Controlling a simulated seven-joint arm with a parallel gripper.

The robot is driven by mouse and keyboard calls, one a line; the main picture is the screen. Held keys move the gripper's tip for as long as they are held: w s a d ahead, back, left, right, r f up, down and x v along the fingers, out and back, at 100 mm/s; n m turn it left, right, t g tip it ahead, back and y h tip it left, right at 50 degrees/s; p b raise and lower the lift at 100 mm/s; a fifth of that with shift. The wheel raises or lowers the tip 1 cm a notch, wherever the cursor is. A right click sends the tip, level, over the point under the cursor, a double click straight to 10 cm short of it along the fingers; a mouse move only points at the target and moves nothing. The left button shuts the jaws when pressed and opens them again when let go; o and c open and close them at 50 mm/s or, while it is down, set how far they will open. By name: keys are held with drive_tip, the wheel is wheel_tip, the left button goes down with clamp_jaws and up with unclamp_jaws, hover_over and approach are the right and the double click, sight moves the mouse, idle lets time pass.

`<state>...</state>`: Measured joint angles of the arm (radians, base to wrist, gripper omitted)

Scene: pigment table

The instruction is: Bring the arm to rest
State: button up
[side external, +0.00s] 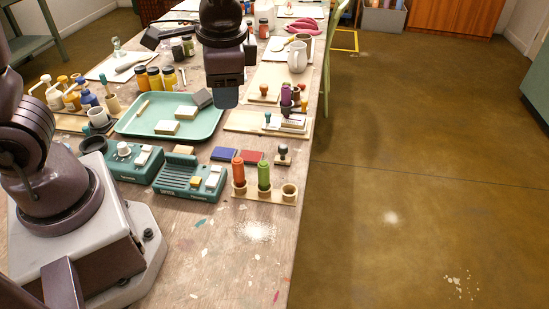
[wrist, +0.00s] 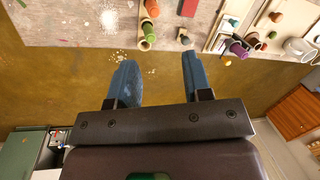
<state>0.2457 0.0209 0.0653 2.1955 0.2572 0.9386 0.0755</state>
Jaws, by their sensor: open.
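My gripper (side external: 226,97) hangs above the table, over the space right of the teal tray, in the side view. In the wrist view its two blue fingers (wrist: 157,70) stand apart with nothing between them, so it is open and empty. The wrist view looks past the fingers at the table's edge and the brown floor. The fingertips appear clear of the objects on the table. My dark arm rises above the gripper, and its upper part is cut off by the frame.
The wooden table (side external: 180,240) holds a teal tray (side external: 125,128) with blocks, two teal devices (side external: 190,178), a holder with orange (side external: 238,170) and green (side external: 263,176) bottles, a white pitcher (side external: 297,57) and several jars. The table's front is mostly bare. Open floor (side external: 420,160) lies right.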

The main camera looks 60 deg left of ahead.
drive_tip(key=s+a+r+n+t+h, duration=0.1)
drive_tip(key=s+r+n+t, duration=0.3)
drive_tip(key=s+r, duration=0.4)
drive_tip(key=shift+s+a+r+n+t+h, duration=0.4)
drive_tip(key=shift+s+t+h, duration=0.2)
drive_tip(key=shift+s+h, duration=0.15)
